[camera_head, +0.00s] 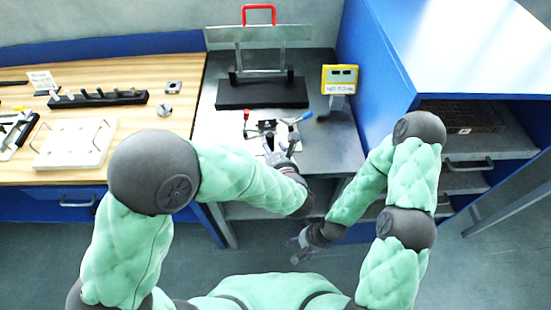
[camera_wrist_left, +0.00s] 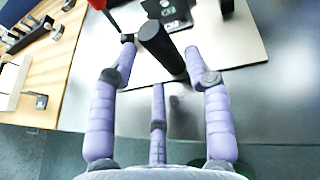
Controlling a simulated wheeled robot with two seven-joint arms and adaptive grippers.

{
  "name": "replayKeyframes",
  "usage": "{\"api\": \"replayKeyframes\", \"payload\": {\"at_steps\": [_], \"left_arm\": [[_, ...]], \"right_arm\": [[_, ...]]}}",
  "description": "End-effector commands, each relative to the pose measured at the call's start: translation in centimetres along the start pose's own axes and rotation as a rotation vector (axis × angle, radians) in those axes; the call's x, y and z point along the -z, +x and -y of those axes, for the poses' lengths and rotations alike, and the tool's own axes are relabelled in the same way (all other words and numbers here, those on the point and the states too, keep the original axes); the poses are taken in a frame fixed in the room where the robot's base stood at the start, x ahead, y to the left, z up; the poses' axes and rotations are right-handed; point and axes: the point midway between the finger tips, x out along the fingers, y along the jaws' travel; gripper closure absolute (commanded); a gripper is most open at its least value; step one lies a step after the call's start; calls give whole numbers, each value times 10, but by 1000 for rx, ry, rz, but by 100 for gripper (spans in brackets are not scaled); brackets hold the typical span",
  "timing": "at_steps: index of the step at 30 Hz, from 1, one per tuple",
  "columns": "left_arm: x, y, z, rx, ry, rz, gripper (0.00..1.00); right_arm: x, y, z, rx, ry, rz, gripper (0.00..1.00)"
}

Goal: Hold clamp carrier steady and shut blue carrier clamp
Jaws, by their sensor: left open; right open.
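The clamp carrier (camera_head: 268,126) is a small dark device on the steel counter, with a red-handled clamp (camera_head: 246,117) on its left and the blue carrier clamp (camera_head: 303,117) on its right. The blue handle slants out to the upper right. My left gripper (camera_head: 274,150) is open at the carrier's near side and hides part of it. In the left wrist view a black cylindrical grip (camera_wrist_left: 160,48) stands between its spread fingers; contact cannot be told. The red handle (camera_wrist_left: 97,4) shows at the top there. My right gripper (camera_head: 299,250) is open and empty, low in front of the counter.
A yellow-framed display (camera_head: 340,79) stands right of the carrier. Behind it is a black-based stand (camera_head: 262,94) with a red handle. A wooden bench (camera_head: 130,122) with blocks lies left, a blue cabinet (camera_head: 380,60) right.

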Motion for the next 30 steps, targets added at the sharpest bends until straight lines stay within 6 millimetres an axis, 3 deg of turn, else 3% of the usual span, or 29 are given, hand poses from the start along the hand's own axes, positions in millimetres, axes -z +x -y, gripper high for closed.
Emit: {"api": "replayKeyframes", "payload": {"at_steps": [6,17,22,24,25,27,30], "left_arm": [[0,20,0,-2,-2,0,50],[0,23,0,0,0,0,50],[0,23,0,0,0,0,95],[0,23,0,0,0,0,100],[0,23,0,0,0,0,57],[0,23,0,0,0,0,39],[0,23,0,0,0,-1,39]], "right_arm": [[0,5,-2,0,0,0,36],[0,6,-2,0,0,0,36],[0,6,-2,0,0,0,36],[0,6,-2,0,0,0,36],[0,6,-2,0,0,0,36],[0,6,-2,0,0,0,36],[0,6,-2,0,0,0,36]]}}
